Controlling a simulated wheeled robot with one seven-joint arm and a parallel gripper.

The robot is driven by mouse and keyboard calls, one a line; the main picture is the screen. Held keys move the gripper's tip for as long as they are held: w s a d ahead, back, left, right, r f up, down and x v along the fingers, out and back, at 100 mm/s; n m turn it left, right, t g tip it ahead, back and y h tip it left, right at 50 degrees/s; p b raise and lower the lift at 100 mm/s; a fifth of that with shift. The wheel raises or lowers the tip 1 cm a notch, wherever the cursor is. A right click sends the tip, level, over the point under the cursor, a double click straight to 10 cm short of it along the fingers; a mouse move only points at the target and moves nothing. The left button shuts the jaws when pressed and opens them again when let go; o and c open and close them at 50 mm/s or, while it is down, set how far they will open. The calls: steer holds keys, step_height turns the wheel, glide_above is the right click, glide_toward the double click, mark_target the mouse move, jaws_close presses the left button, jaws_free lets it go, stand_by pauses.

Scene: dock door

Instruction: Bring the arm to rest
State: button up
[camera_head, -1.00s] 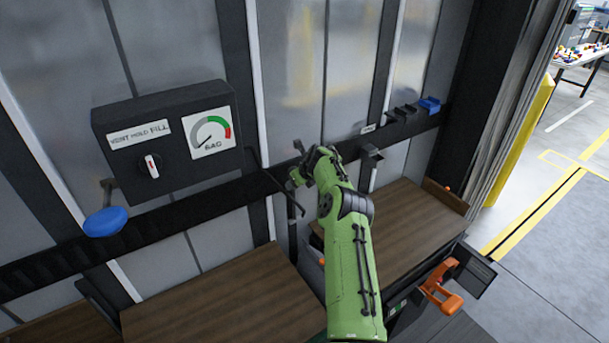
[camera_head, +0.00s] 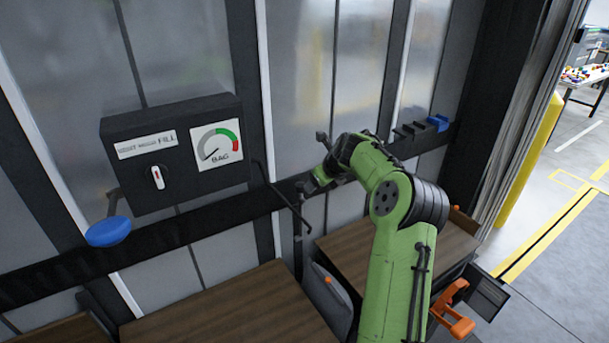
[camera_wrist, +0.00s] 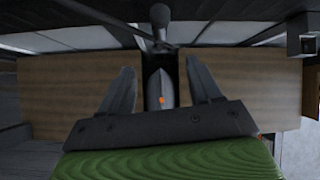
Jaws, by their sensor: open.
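My gripper (camera_head: 303,187) is at the end of my green arm, near the dark rail on the wall, right of the control box. In the wrist view my gripper (camera_wrist: 160,85) shows two dark fingers spread apart with nothing held between them. A grey rounded piece with an orange dot (camera_wrist: 162,100) shows in the gap, beyond the fingers. In the head view that grey piece (camera_head: 330,300) stands between the two brown wooden surfaces. My arm is bent, and its forearm hides part of the right wooden surface.
A black control box (camera_head: 175,150) with a gauge and a knob hangs at left. A blue round pad (camera_head: 109,232) is below it. Small black bins and a blue one (camera_head: 437,124) sit on the rail. An orange clamp-like part (camera_head: 455,312) is at lower right. Open floor lies far right.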

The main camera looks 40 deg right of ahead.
steer(key=s+a+r+n+g, duration=0.1)
steer(key=s+a+r+n, duration=0.2)
steer(key=a+n, duration=0.4)
steer(key=s+a+r+n, duration=0.4)
steer(key=a+n, duration=0.2)
steer(key=a, duration=0.4)
steer(key=s+a+r+n+g, duration=0.1)
steer(key=s+a+r+n, duration=0.2)
steer(key=a+n, duration=0.4)
steer(key=s+a+n, duration=0.3)
steer(key=s+n, duration=0.2)
steer(key=s, duration=0.2)
steer(key=s+a+f+n, duration=0.1)
steer(key=s+a+n, duration=0.3)
steer(key=s, duration=0.4)
steer(key=s+a+f+n+y, duration=0.1)
steer(key=s+a+n, duration=0.2)
steer(key=s+n, duration=0.3)
steer(key=shift+s+a+f+n, duration=0.15)
steer(key=shift+s+n, duration=0.15)
steer(key=shift+s, duration=0.7)
